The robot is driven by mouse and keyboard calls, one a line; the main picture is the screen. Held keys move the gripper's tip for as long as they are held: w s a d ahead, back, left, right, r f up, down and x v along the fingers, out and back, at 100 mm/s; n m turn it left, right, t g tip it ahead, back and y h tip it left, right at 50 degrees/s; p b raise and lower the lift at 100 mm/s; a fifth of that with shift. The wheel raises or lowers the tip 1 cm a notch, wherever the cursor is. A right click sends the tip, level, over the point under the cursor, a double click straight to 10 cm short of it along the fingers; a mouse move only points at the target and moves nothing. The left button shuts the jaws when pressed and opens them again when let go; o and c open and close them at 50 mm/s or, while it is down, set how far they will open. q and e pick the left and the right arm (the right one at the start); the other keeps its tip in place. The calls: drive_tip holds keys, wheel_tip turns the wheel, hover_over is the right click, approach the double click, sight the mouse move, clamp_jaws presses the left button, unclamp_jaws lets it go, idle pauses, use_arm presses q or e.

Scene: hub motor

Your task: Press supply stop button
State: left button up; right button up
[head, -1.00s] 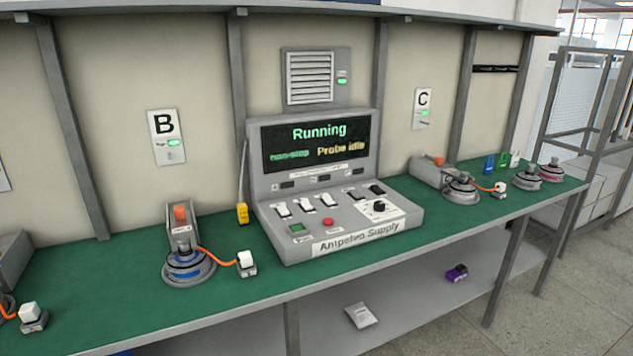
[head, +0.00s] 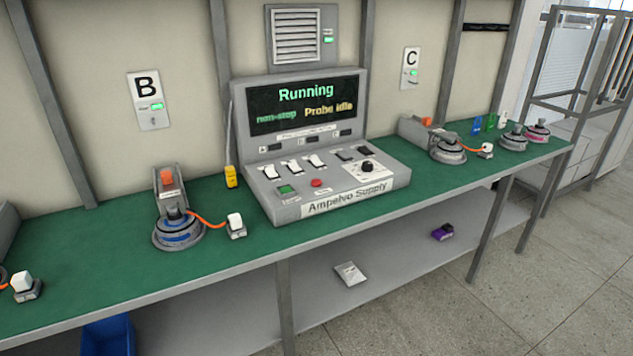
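The Ampelvo Supply console (head: 345,203) stands on the green bench in the middle of the head view. Its screen (head: 308,103) reads "Running", "non-stop" and "Probe idle". The small labels below both buttons are too small to read. White rocker switches (head: 292,167) and a black knob (head: 367,166) are above and to the right of them. Neither of my grippers is in view.
The bench top (head: 100,248) has free room in front. Hub motors stand beside the console, one left (head: 178,230) and one right (head: 447,150), with orange cables. A yellow item (head: 231,177) is left of the console. A lower shelf and a blue bin (head: 108,336) are below.

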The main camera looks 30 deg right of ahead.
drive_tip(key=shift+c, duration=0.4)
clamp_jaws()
